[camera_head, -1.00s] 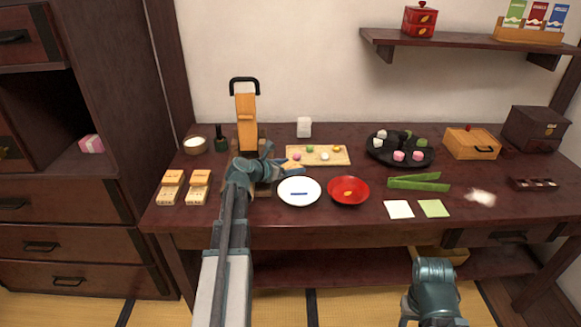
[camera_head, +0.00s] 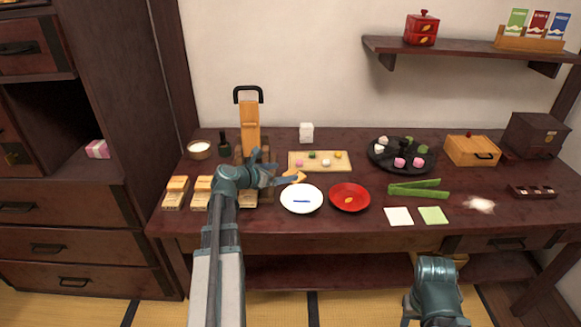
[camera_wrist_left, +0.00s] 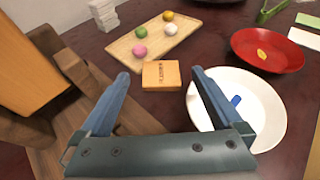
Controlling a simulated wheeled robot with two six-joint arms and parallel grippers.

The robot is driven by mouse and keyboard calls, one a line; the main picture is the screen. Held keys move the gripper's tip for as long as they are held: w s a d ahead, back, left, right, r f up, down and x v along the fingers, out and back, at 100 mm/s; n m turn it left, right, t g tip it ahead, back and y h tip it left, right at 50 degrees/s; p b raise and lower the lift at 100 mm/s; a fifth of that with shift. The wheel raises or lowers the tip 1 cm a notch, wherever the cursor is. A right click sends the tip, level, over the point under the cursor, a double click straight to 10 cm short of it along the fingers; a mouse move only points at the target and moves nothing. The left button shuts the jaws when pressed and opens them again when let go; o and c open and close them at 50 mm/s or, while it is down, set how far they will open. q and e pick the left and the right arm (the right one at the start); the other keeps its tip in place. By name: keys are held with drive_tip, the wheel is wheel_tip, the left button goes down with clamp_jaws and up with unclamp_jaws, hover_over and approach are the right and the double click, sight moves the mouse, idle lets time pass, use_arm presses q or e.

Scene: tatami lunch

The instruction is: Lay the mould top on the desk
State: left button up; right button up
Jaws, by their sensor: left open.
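The mould top, as I take it, is a small light wooden block with dark marks on its upper face. It lies flat on the desk (camera_head: 330,222) in the left wrist view (camera_wrist_left: 160,76), close to the front edge of the sweets board. In the head view the block (camera_head: 299,175) is small and partly covered by my left gripper (camera_head: 290,181). That gripper is open, its two blue fingers apart on the near side of the block. No contact with the block can be made out. My right gripper does not show, only part of my right arm at the bottom.
A white plate (camera_head: 302,209) with a blue mark is close to the right finger. A red dish (camera_head: 350,206) is beyond it. The sweets board (camera_head: 343,167) is behind the block. A tall wooden press (camera_head: 250,128) stands left. Wooden moulds (camera_head: 175,199) stand at the front left.

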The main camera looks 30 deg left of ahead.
use_arm(q)
drive_tip(key=p+v, duration=0.1)
drive_tip(key=v, duration=0.5)
drive_tip(key=shift+f+p, duration=0.1)
drive_tip(key=shift+p, duration=0.2)
